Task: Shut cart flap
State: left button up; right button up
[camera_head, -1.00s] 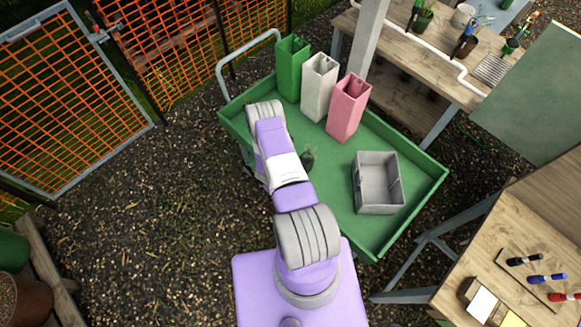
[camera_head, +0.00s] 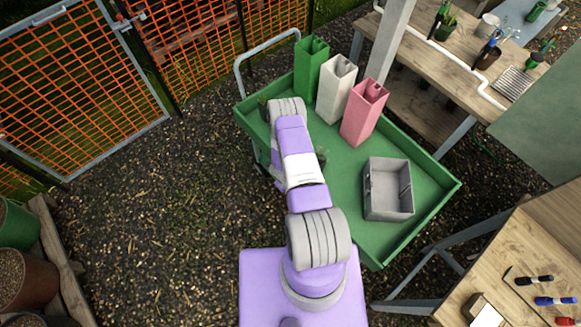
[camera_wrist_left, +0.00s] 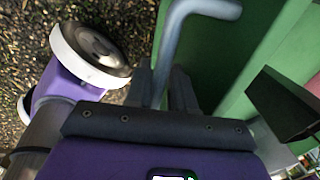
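The green cart (camera_head: 431,212) stands in the middle of the head view, with a grey tube handle (camera_head: 240,68) at its far left end. Its near-left side is partly hidden by my left arm, and I cannot single out the flap there. My left gripper is hidden under its arm in the head view. In the left wrist view my left gripper (camera_wrist_left: 162,92) has its two dark fingers close on both sides of a bent grey bar (camera_wrist_left: 172,45). A green panel (camera_wrist_left: 260,55) lies beside it. My right gripper is not in view.
On the cart stand a green tube holder (camera_head: 309,75), a white one (camera_head: 335,92), a pink one (camera_head: 361,118) and a grey bin (camera_head: 389,205). A wooden bench (camera_head: 428,75) is behind; another table (camera_head: 500,262) is at right.

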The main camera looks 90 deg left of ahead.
pick_arm(q)
notch_tip(320, 180, up, 7)
jog(key=s, duration=0.1)
jog(key=shift+d+r, duration=0.2)
jog(key=shift+d, duration=0.1)
jog(key=shift+s, duration=0.1)
dwell(0.4)
